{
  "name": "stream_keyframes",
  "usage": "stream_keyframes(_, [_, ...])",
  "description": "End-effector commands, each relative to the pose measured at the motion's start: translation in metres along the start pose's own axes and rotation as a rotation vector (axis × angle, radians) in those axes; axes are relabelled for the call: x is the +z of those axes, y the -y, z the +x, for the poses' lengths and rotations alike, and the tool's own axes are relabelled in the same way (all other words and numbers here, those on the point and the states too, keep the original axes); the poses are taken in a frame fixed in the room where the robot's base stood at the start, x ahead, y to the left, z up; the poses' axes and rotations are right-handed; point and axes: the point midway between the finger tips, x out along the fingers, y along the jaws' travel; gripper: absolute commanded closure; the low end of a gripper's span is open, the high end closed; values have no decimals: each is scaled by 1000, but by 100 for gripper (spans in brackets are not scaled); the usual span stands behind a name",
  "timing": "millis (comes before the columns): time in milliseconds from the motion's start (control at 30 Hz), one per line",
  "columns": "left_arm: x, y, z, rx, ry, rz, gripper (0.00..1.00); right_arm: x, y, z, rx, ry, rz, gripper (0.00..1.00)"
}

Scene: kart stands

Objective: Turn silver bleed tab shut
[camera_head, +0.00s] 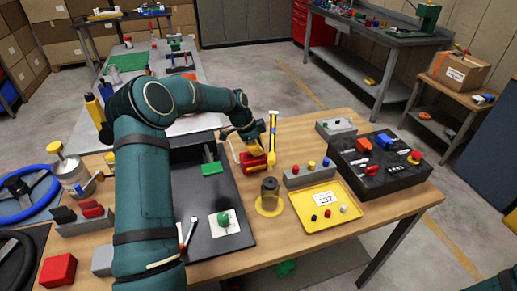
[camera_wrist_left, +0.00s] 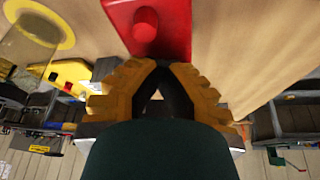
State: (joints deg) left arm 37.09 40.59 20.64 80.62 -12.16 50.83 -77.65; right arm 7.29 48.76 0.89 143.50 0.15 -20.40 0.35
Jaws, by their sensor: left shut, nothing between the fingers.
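In the left wrist view, the yellow fingers (camera_wrist_left: 161,68) are shut and empty. Their tips are at the near edge of the red unit (camera_wrist_left: 165,15), which carries a round red knob (camera_wrist_left: 145,27). I cannot tell whether they touch it. I cannot make out a silver bleed tab in either view; it may be hidden by the gripper or too small. My right gripper is not in view.
Right of the red unit are a grey block with coloured knobs (camera_head: 309,174), a yellow tray (camera_head: 343,190) and a black control box (camera_head: 350,164). A smoky clear cylinder (camera_head: 270,196) stands in front on a yellow disc. Bare wood (camera_head: 285,142) lies around the unit.

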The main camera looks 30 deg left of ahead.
Motion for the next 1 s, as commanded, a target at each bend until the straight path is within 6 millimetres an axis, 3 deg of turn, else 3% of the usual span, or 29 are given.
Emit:
stream_keyframes(467, [-1, 0, 1, 41, -2, 96, 100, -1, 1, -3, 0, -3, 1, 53])
stream_keyframes(1000, [-2, 2, 1, 221, -3, 528, 100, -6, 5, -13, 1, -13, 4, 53])
